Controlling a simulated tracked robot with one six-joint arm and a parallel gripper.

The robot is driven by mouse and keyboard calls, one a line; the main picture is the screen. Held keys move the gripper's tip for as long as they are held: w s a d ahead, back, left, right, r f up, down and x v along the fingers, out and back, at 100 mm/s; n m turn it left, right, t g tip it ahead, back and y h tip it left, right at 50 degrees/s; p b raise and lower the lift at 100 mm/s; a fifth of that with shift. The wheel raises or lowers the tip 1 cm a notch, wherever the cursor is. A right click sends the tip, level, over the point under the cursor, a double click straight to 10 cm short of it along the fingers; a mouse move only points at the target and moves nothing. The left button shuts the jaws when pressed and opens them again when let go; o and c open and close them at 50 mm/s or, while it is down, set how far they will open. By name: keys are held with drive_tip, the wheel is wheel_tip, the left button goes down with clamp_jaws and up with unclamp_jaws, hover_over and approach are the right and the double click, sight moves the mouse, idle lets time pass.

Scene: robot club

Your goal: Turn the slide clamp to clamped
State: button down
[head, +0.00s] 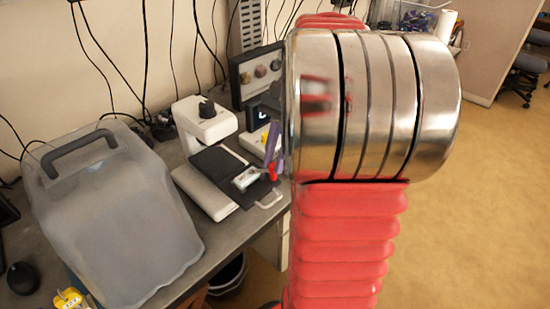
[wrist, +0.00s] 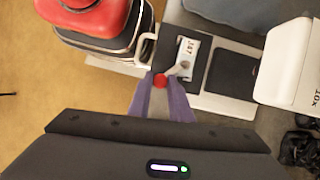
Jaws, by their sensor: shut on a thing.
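The slide clamp is a small metal lever (wrist: 181,69) with a red knob (wrist: 160,81) at its end. It sits at the edge of the black stage of a white microscope (head: 208,124). The red knob also shows in the head view (head: 273,172). A slide with a white label (wrist: 189,47) marked with digits lies on the stage beside the lever. My gripper (wrist: 161,88) has purple fingers, which close on the red knob from the stage's near side. The fingertips partly cover the knob. In the head view my arm hides most of the gripper.
A translucent grey cover with a dark handle (head: 110,225) stands left of the microscope on the grey desk. Cables hang along the wall. A bin (head: 228,275) is under the desk. Open floor lies to the right.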

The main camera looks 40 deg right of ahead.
idle(0.3)
drive_tip(key=c, duration=1.6)
unclamp_jaws()
drive_tip(key=shift+c, duration=0.2)
drive_tip(key=v, duration=1.3)
drive_tip(key=shift+r, duration=0.35)
